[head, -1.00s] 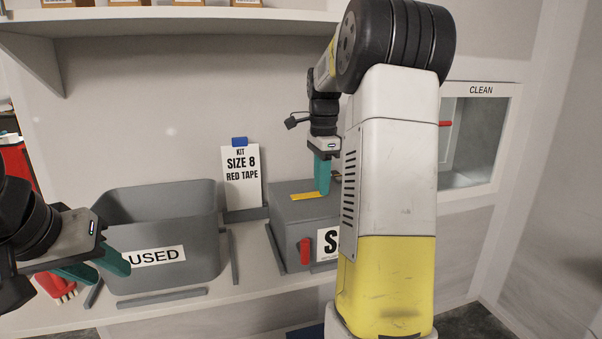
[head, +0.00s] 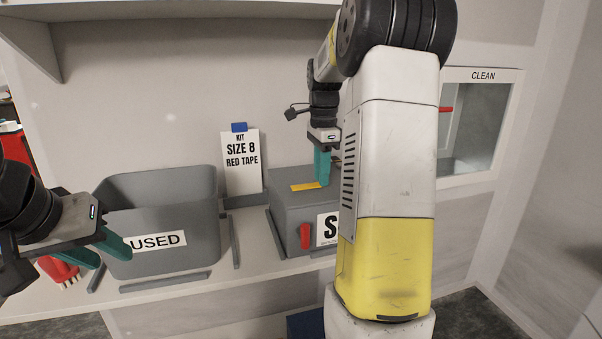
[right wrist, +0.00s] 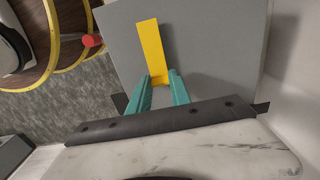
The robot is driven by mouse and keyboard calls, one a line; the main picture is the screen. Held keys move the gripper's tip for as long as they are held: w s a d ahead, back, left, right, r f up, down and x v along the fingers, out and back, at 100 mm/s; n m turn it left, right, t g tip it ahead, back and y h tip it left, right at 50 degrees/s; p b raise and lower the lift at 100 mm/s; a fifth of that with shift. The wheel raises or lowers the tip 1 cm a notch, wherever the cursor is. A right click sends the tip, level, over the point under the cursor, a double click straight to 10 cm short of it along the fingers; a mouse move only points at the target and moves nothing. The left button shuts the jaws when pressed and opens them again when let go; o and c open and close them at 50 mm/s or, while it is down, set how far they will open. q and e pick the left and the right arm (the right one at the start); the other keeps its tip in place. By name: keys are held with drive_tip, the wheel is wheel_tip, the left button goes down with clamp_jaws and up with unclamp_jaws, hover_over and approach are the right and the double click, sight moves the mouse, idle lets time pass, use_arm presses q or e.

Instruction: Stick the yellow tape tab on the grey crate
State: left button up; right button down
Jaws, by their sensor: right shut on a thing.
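The yellow tape tab (head: 306,187) is a flat strip at the top face of the grey crate (head: 285,212), a closed box with a partly hidden label starting with "S". My right gripper (head: 322,184) points straight down over the crate top and is shut on the near end of the tab. In the right wrist view, the tab (right wrist: 151,45) extends from between the green fingertips (right wrist: 158,84) across the crate top (right wrist: 205,50). It looks flat along the surface; I cannot tell if it touches fully. My left gripper (head: 115,255) is open and empty, in front of the USED bin.
The open grey USED bin (head: 205,205) stands left of the crate. Grey strips (head: 165,282) lie around it on the bench. A "SIZE 8 RED TAPE" card (head: 241,165) stands behind. A red piece (head: 304,236) is on the crate's front. My right arm hides the crate's right side.

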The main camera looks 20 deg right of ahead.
drive_tip(key=shift+f, duration=0.65)
idle(1.0)
drive_tip(key=c, duration=1.1)
unclamp_jaws()
drive_tip(key=shift+r, duration=0.15)
wheel_tip(320, 180, up, 8)
drive_tip(key=shift+f, duration=0.2)
